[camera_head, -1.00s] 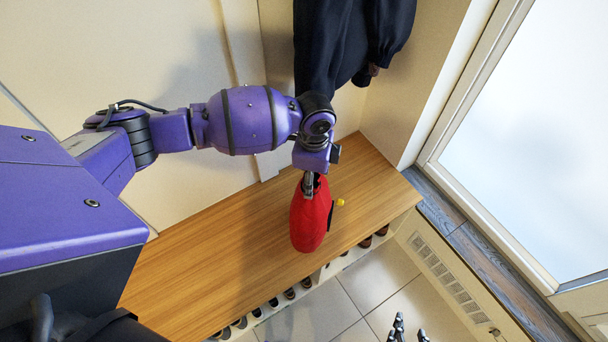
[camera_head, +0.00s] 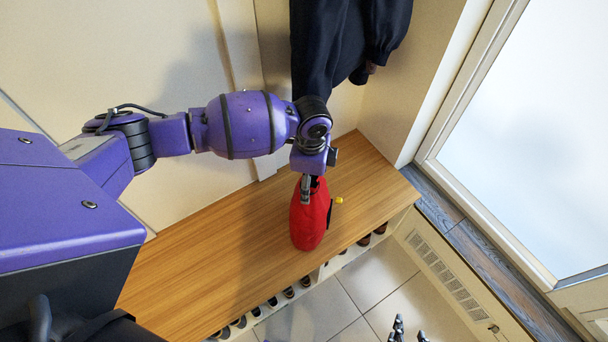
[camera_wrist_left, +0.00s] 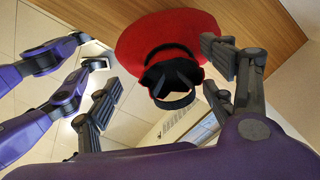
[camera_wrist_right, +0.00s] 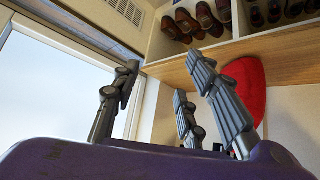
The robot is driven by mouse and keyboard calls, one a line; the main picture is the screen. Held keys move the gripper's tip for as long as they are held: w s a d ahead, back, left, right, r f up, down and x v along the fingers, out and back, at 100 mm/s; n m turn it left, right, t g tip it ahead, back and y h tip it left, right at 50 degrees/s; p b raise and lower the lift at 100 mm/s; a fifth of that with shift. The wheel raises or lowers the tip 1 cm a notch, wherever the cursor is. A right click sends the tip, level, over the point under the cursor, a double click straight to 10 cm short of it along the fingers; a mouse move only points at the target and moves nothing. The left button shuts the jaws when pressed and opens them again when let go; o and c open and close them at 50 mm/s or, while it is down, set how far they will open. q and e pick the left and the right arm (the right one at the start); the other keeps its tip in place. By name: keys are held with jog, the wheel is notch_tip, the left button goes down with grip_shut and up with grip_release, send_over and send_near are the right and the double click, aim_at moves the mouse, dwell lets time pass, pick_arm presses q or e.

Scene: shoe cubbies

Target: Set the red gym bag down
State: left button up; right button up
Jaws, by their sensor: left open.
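The red gym bag (camera_head: 309,222) appears to stand upright on the wooden bench (camera_head: 225,262), near its front edge. My left gripper (camera_head: 310,187) is directly above the bag, at its top. In the left wrist view its fingers (camera_wrist_left: 162,82) are spread apart, with the red bag (camera_wrist_left: 140,38) beyond them and its black handle loop (camera_wrist_left: 178,103) in the gap. My right gripper (camera_head: 409,331) is at the bottom right, over the floor, away from the bag. In the right wrist view its fingers (camera_wrist_right: 168,75) are apart and empty, and the bag (camera_wrist_right: 250,90) shows behind them.
Dark clothing (camera_head: 345,40) hangs on the wall behind the bench. Several shoes (camera_head: 290,292) sit in cubbies under it. A small yellow item (camera_head: 339,201) shows beside the bag. The bench top left of the bag is clear. A door (camera_head: 540,130) stands at the right.

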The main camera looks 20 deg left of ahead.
pick_arm(q)
notch_tip(320, 180, up, 12)
jog(key=shift+w+r+p, duration=0.1)
jog(key=shift+r+p, duration=0.05)
jog(key=shift+p, duration=0.35)
dwell(0.3)
